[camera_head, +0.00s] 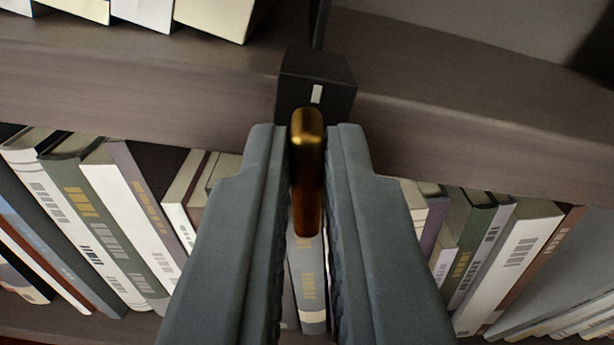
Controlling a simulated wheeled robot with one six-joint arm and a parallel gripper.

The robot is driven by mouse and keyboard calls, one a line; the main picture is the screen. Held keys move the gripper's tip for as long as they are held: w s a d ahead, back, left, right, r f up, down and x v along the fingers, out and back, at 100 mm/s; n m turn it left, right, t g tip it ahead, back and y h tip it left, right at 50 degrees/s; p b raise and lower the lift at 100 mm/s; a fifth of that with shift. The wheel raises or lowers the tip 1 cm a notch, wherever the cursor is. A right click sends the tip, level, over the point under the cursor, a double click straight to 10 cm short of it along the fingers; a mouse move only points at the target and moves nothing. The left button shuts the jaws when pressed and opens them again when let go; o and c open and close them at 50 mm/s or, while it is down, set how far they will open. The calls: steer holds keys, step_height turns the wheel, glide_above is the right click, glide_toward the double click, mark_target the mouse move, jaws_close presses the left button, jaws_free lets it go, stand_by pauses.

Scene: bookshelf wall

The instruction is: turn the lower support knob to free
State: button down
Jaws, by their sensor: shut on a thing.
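The lower support knob (307,170) is a rounded, elongated brass-coloured bar. It points down in the picture from a black block (317,75) with a short white mark on its face. The block sits at the front edge of a shelf board. My gripper (307,150) has its two grey fingers on either side of the knob, shut on it. The fingers reach up to the block's lower edge. Their inner faces are partly hidden, so the exact contact is hard to see.
A brown wooden shelf board (460,130) crosses the view behind the block. Books (105,225) stand below it on the left, and more books (505,260) stand on the right. Pale books (215,15) rest on the board at upper left. A thin dark rod (318,25) rises from the block.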

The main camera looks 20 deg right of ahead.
steer(key=shift+w+a+f+n, duration=0.1)
steer(key=shift+a+f+n, duration=0.05)
steer(key=shift+n, duration=2.5)
steer(key=shift+s+a+f+n, duration=0.1)
steer(key=shift+a+f+n, duration=0.1)
steer(key=shift+n, duration=2.4)
steer(key=shift+w+a+f+n, duration=0.1)
steer(key=shift+f+n, duration=0.05)
steer(key=shift+n, duration=2.5)
steer(key=c, duration=1.5)
jaws_free()
